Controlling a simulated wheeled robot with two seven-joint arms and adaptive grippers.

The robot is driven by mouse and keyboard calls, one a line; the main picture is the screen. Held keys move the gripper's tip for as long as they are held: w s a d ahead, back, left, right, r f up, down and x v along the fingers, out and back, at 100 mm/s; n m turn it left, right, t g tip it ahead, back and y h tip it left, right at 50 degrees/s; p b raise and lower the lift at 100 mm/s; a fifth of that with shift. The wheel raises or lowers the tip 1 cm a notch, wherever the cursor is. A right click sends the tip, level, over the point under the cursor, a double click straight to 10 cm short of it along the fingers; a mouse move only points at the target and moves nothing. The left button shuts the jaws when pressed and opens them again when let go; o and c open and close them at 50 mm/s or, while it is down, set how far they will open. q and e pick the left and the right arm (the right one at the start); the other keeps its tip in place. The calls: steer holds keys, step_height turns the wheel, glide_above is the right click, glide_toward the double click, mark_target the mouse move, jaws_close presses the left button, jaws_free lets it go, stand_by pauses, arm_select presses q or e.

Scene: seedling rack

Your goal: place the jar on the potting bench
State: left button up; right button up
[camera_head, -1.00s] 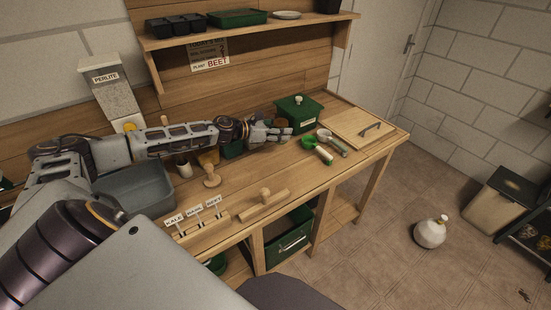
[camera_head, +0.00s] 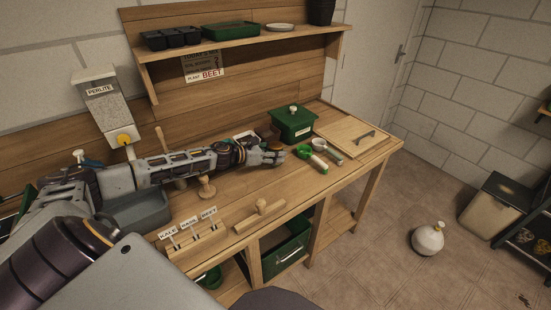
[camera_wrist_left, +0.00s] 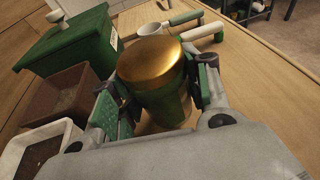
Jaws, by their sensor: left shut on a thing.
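The jar (camera_wrist_left: 158,88) shows in the left wrist view as a green glassy cylinder with a gold lid, close to upright. My left gripper (camera_wrist_left: 163,98) is shut around it, with green pads on both sides. In the head view my left gripper (camera_head: 276,157) is low over the middle of the potting bench (camera_head: 232,196), in front of the green lidded box. My right gripper is not in view.
The green lidded box (camera_head: 292,125) stands behind the gripper; small pots (camera_wrist_left: 58,98) are beside it. Hand tools (camera_head: 318,163) and a wooden board (camera_head: 352,138) lie to the right. A wooden float (camera_head: 260,214) and a labelled rack (camera_head: 196,240) are in front. Bench wood before the gripper is clear.

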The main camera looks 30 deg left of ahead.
arm_select(q)
step_height(320, 180, down, 2)
steer(key=shift+f, duration=0.4)
steer(key=o, duration=1.1)
steer(key=shift+c, duration=0.2)
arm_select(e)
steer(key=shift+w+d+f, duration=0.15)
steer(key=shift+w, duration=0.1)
arm_select(q)
steer(key=shift+r, duration=0.15)
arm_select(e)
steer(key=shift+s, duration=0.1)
